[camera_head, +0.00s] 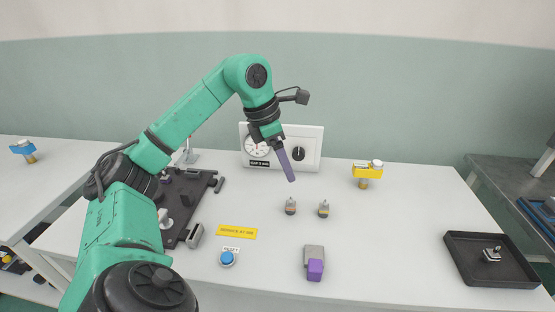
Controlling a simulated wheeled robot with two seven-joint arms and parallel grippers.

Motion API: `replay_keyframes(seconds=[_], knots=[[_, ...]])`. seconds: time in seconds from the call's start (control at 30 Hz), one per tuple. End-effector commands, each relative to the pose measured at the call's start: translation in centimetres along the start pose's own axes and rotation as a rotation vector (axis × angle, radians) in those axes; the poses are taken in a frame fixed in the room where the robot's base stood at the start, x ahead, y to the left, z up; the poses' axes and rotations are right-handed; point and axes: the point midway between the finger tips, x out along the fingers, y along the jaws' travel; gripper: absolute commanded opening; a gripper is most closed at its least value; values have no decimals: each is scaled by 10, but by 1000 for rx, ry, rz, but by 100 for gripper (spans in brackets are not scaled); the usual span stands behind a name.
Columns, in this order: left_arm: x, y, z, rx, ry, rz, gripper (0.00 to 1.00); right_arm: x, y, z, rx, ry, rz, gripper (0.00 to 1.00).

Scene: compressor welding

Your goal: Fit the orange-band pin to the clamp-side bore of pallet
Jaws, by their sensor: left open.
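My left gripper (290,177) has purple fingers and hangs tilted above the table's middle. It is open and appears empty; the fingers overlap, so the gap is not visible. Two small grey pins stand upright on the table below it, a left pin (290,207) and a right pin (323,209). Both show brownish-orange tints; I cannot tell which one has the orange band. The gripper is above and apart from both. The dark pallet (183,222) lies at the left, partly hidden behind my left arm. Its clamp-side bore cannot be made out. My right gripper is not in view.
A white gauge panel (311,150) stands at the back. A yellow fixture (367,175) is right of it. A blue button (227,258), yellow label (237,233) and grey-purple block (314,268) are in front. A black tray (467,263) holds a small metal part. The table's right-middle is clear.

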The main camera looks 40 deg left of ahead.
Motion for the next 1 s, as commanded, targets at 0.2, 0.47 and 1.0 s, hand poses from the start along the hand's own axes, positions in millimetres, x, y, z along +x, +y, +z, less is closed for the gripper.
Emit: replay_keyframes(seconds=[0.2, 0.47, 1.0], knots=[[10, 8, -18, -19, 62, 24, 75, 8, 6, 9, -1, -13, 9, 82], [72, 8, -21, -17, 61, 19, 75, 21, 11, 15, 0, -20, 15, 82], [139, 10, -23, -17, 55, 22, 75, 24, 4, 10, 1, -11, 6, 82]])
